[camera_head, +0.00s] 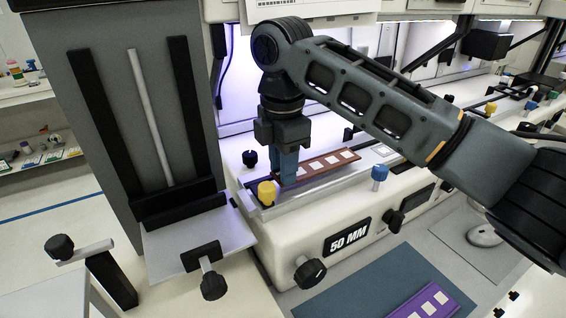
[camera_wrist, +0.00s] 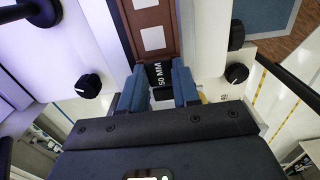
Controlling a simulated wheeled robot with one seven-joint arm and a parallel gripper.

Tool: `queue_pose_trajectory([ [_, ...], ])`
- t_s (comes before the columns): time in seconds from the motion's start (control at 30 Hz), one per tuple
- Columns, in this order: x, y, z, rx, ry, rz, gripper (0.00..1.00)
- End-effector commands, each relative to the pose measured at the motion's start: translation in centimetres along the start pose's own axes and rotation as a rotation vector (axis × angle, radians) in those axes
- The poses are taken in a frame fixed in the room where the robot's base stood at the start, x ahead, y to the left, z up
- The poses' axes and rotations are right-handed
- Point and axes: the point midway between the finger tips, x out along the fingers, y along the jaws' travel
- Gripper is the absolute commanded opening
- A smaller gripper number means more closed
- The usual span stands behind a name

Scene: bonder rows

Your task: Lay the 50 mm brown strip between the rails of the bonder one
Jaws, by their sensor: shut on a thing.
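The brown strip (camera_head: 328,165) with several pale squares lies lengthwise along the rail channel of the bonder labelled 50 MM (camera_head: 346,236). My gripper (camera_head: 286,180) is shut on its near end, at the channel's left part. In the wrist view the brown strip (camera_wrist: 150,22) runs straight away from my gripper (camera_wrist: 159,78), and its black end marked 50 MM (camera_wrist: 157,73) sits between the blue fingers. The strip appears level and lined up with the rails (camera_head: 285,203). I cannot tell whether its underside touches the bed.
A yellow knob (camera_head: 266,192) and a blue knob (camera_head: 378,174) stand on the front rail. A purple strip (camera_head: 430,301) lies on the blue mat (camera_head: 365,292) in front. A tall grey unit (camera_head: 140,100) stands left. More bonder equipment extends right.

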Motion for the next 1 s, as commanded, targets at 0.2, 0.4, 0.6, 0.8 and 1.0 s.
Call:
queue_pose_trajectory([
  [0.2,1.1,0.0,0.0,0.0,0.001,0.0,0.01],
  [0.4,1.5,0.0,0.0,-0.001,0.0,0.0,0.01],
  [0.6,1.5,0.0,0.0,0.0,0.0,0.0,0.01],
  [0.8,1.5,0.0,0.0,0.0,0.0,0.0,0.01],
  [1.0,1.5,0.0,0.0,0.0,0.0,0.0,0.01],
])
